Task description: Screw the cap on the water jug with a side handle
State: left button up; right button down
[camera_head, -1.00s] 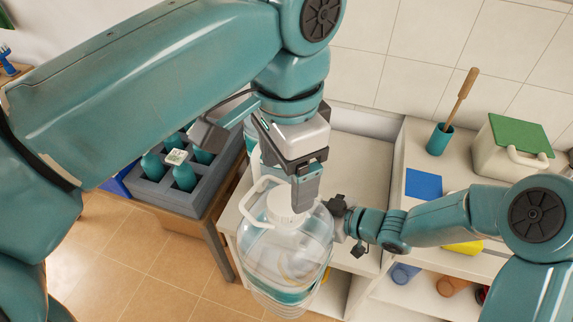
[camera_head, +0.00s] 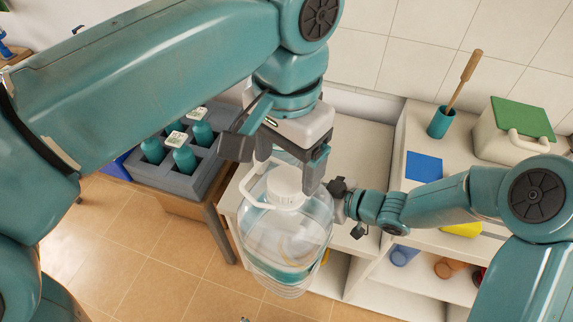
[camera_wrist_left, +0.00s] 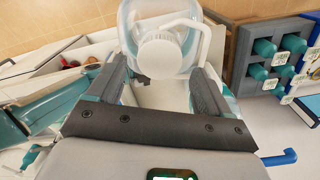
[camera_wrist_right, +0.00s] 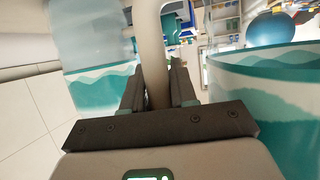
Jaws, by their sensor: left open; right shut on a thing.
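The clear water jug (camera_head: 285,243) with a teal band stands upright in the middle of the head view. Its white ribbed cap (camera_head: 284,184) sits on the neck; I cannot tell how tight it is. A white loop (camera_head: 245,190) shows at the jug's left. My left gripper (camera_head: 284,172) is open above the jug, its fingers spread on either side of the cap. In the left wrist view the cap (camera_wrist_left: 160,50) shows just beyond the fingertips. My right gripper (camera_head: 341,192) is at the jug's right side, shut on a pale upright bar (camera_wrist_right: 152,50), apparently the side handle.
A grey crate (camera_head: 172,188) with teal bottles stands on a table at left. To the right are a teal cup (camera_head: 440,122) with a wooden-handled tool, a blue square (camera_head: 424,167) and a green-lidded box (camera_head: 510,135) on a white shelf unit. Tiled floor is clear at lower left.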

aim_at(287, 180)
pick_arm(q)
jog(key=shift+f, duration=1.65)
jog(key=c, duration=1.1)
jog(key=o, duration=1.3)
jog(key=shift+c, duration=0.2)
notch_tip(287, 180, up, 12)
